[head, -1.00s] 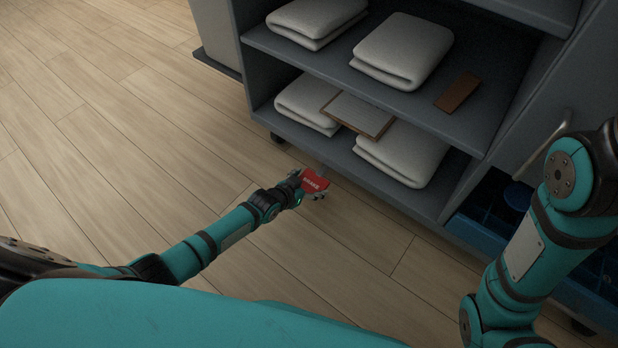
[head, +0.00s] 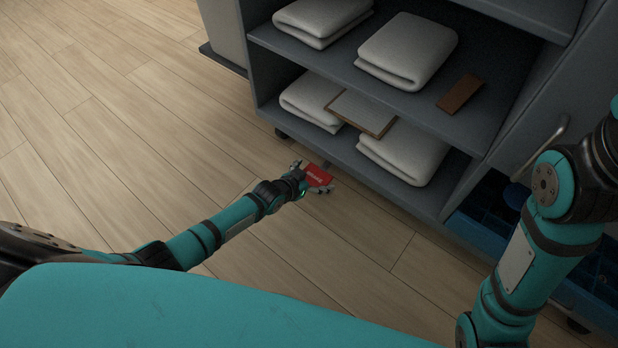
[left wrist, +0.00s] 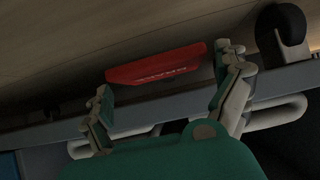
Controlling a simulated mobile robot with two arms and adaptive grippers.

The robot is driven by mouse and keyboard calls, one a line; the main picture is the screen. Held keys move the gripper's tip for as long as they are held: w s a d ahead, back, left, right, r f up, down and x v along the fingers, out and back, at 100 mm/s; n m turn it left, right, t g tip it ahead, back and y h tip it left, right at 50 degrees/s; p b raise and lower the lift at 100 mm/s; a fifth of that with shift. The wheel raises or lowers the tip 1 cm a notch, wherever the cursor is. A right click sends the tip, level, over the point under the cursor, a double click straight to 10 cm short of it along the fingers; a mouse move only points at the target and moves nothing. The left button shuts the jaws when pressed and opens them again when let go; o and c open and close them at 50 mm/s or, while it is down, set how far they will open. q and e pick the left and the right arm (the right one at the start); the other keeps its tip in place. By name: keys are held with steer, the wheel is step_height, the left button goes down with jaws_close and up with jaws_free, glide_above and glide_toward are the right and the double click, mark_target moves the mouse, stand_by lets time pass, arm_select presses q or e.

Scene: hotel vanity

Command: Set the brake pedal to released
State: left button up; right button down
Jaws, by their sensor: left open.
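The red brake pedal (head: 318,175) with white lettering juts out low at the cart's bottom front edge, just above the floor. It also shows in the left wrist view (left wrist: 155,68) as a wide red bar. My left gripper (head: 311,178) is open at the pedal, its two fingers spread to either side of it. In the left wrist view the left gripper's fingers (left wrist: 165,73) stand at the two ends of the pedal; I cannot tell whether they touch it. My right arm shows at the right in the head view, but its gripper is out of view.
A dark caster (left wrist: 285,28) is near the gripper in the wrist view. The wooden floor (head: 110,130) at left is clear.

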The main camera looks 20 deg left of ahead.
arm_select(q)
steer(key=v, duration=1.2)
steer(key=shift+w, duration=0.1)
